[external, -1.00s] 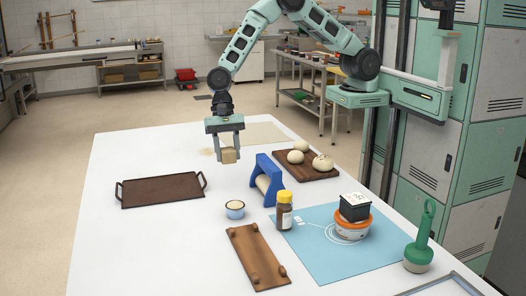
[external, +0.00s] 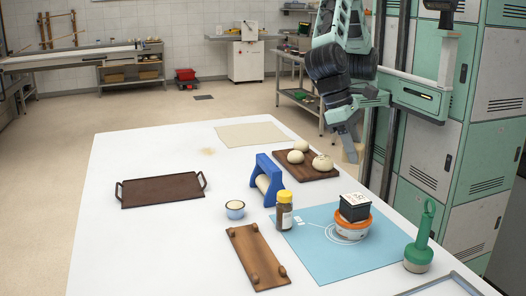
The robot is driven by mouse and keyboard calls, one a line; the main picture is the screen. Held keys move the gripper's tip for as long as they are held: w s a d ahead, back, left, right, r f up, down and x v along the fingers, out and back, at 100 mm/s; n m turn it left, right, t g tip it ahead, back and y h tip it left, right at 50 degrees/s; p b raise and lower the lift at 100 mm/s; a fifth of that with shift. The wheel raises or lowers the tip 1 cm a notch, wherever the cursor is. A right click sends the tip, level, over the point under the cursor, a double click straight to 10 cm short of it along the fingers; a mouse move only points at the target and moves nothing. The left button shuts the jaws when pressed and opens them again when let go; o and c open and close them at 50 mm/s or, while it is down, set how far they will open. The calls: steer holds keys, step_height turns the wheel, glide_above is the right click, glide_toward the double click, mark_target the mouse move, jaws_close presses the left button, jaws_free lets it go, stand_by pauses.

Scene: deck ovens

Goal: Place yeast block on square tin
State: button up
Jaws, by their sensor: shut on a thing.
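The yeast block (external: 352,154) is a small tan block. My gripper (external: 347,139) is shut on it, beyond the right edge of the white table, near the green lockers. The arm is folded close to its column, and the block is partly hidden by the gripper. A black square box with a white marked top (external: 354,207) sits on an orange-rimmed bowl (external: 350,228) on the blue mat; it looks like the square tin, though I cannot be sure. My gripper is behind it and apart from it.
Dough balls lie on a dark board (external: 293,170). A blue stand with a roller (external: 268,180), a yellow-capped bottle (external: 284,212), a small cup (external: 235,209), a brown board (external: 257,256), a handled tray (external: 160,190) and a green-handled tool (external: 420,240) stand around. The table's left front is clear.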

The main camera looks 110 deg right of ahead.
mark_target(361, 199)
steer(key=shift+s+a+r, duration=0.15)
steer(key=shift+s+a, duration=0.2)
steer(key=shift+s, duration=0.2)
steer(key=shift+s+a+f, duration=0.1)
steer(key=shift+s+f, duration=0.1)
steer(key=shift+f, duration=0.1)
step_height(361, 199, down, 9)
steer(key=p, duration=0.3)
steer(key=shift+f, duration=0.1)
steer(key=o, duration=1)
steer(key=shift+f, duration=0.15)
